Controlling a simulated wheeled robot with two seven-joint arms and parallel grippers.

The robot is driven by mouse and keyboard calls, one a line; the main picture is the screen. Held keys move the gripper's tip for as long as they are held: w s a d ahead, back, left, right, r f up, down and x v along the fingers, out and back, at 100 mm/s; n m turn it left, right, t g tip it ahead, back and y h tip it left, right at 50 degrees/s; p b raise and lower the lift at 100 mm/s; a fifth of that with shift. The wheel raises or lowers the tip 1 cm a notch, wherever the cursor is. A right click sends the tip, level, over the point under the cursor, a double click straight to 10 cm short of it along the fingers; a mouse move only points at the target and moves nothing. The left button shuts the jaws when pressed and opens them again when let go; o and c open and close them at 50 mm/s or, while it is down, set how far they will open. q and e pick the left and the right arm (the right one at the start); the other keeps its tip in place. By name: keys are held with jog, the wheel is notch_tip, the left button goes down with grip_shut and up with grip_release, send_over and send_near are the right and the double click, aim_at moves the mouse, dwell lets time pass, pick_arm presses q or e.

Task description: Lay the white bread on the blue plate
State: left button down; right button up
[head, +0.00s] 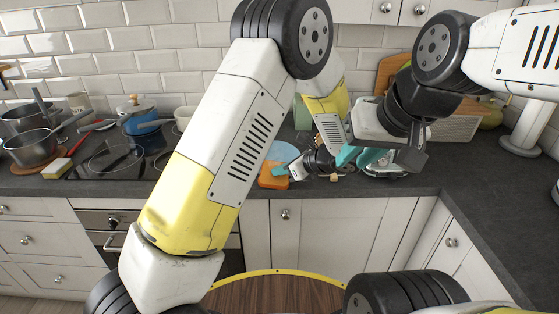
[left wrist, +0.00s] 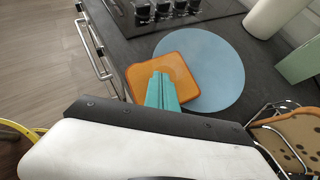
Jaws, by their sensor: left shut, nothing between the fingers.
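The bread slice (left wrist: 184,73), orange-tan with a darker crust, lies flat, partly over the near edge of the round blue plate (left wrist: 222,62) and partly toward the worktop's front edge. In the head view the bread (head: 270,181) shows at the front of the plate (head: 284,152), partly hidden by my left gripper (head: 288,169). My left gripper's teal fingers (left wrist: 162,90) are shut and empty, right over the bread; whether they touch it is unclear. My right gripper (head: 360,157) is to the right of the plate, with its teal fingers apart.
A wire rack (left wrist: 262,118) with a spotted bread slice (left wrist: 301,137) stands right of the plate in the left wrist view. A green container (left wrist: 300,62) is behind it. The hob (head: 110,160) with pans is at left.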

pick_arm(q)
jog(key=shift+s+d, duration=0.85)
jog(key=shift+d, duration=0.15)
